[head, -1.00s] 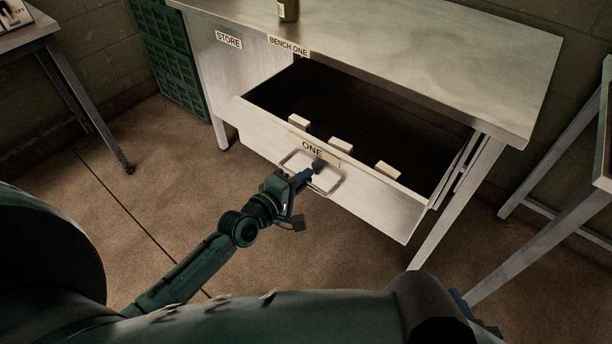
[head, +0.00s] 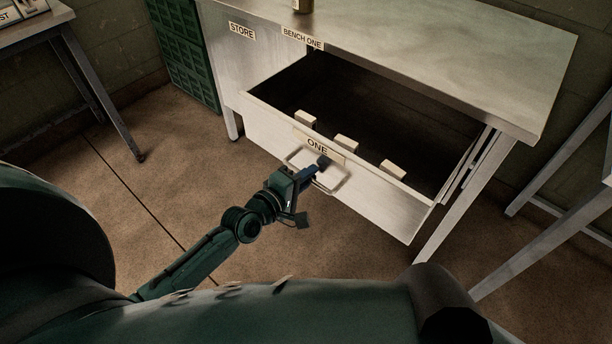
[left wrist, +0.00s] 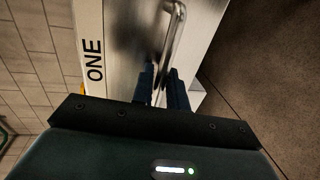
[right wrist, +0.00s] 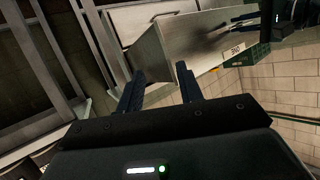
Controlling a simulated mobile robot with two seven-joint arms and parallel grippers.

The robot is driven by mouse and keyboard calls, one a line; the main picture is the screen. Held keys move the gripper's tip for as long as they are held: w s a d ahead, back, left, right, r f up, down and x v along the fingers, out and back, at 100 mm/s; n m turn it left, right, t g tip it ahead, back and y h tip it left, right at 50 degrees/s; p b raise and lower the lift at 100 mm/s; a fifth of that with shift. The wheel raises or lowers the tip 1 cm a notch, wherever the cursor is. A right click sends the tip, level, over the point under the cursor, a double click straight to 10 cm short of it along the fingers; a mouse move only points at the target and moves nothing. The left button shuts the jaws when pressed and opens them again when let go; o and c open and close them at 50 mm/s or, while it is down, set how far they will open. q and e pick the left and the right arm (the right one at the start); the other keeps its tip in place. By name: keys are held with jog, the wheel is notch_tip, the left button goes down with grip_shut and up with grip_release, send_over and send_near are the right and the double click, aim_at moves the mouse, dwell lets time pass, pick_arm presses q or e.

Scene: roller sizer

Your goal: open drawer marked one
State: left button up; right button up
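The drawer marked ONE (head: 381,202) stands well out of the bench, and I see into its dark inside. Its label (head: 317,146) sits above a wire handle (head: 333,184); the label also shows in the left wrist view (left wrist: 94,60). My left gripper (head: 318,168) is at the handle. In the left wrist view the handle bar (left wrist: 178,25) runs down between its close fingers (left wrist: 162,80), which are shut on it. My right gripper (right wrist: 159,86) is empty, its fingers apart, with the drawer beyond it in the right wrist view (right wrist: 172,50).
The bench top (head: 450,50) carries a small jar (head: 302,5) at the back. Three pale blocks, one of them here (head: 346,144), show just behind the drawer front. Green crates (head: 185,55) stand left, a table (head: 35,28) farther left. The floor before the drawer is clear.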

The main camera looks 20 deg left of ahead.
pick_arm(q)
jog(key=p+v, duration=0.1)
jog(key=v, duration=1.2)
pick_arm(e)
jog(key=shift+a+f, duration=0.15)
jog(key=shift+a, duration=0.15)
jog(key=shift+w, duration=0.1)
